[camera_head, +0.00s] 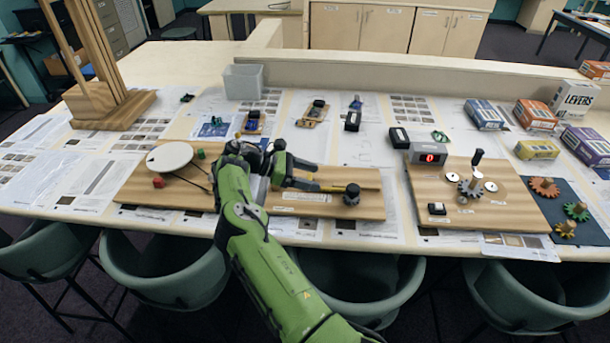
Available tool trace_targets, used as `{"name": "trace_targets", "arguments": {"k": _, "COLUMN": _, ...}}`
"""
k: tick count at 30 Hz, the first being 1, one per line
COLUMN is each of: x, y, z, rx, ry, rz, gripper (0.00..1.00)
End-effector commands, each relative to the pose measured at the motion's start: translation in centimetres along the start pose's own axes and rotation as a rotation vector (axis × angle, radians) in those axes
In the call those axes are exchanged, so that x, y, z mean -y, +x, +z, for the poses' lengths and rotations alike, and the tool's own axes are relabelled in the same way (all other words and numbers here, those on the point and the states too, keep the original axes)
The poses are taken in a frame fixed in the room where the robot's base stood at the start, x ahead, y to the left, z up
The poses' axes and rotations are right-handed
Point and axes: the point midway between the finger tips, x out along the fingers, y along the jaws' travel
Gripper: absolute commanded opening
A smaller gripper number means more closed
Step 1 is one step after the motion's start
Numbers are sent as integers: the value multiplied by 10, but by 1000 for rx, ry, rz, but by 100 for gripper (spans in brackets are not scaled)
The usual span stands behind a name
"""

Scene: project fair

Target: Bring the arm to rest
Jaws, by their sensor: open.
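My green arm reaches up from the bottom of the view over the front edge of the table. My gripper (297,172) is above the wooden board (365,207) in the middle. Its dark fingers point right and are apart. A thin rod on the board passes near the fingers, with a dark round knob (352,193) at the board's right end. Nothing shows held between the fingers. I cannot tell whether they touch the board or the rod. The arm hides part of the board and the white disc board's right side.
A white disc (169,157) and a red block (158,182) are on the left. A gear board (505,213) with a red-digit display (429,157) is on the right, near several coloured boxes (535,115). A wooden frame (112,109) stands back left. Green chairs (160,265) line the front edge.

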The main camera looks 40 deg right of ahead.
Motion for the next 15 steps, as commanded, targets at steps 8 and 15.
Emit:
{"name": "trace_targets", "arguments": {"k": 8, "x": 0, "y": -17, "z": 0, "rx": 2, "ry": 1, "rz": -2, "gripper": 69}}
{"name": "trace_targets", "arguments": {"k": 15, "x": 0, "y": -16, "z": 0, "rx": 2, "ry": 1, "rz": -3, "gripper": 69}}
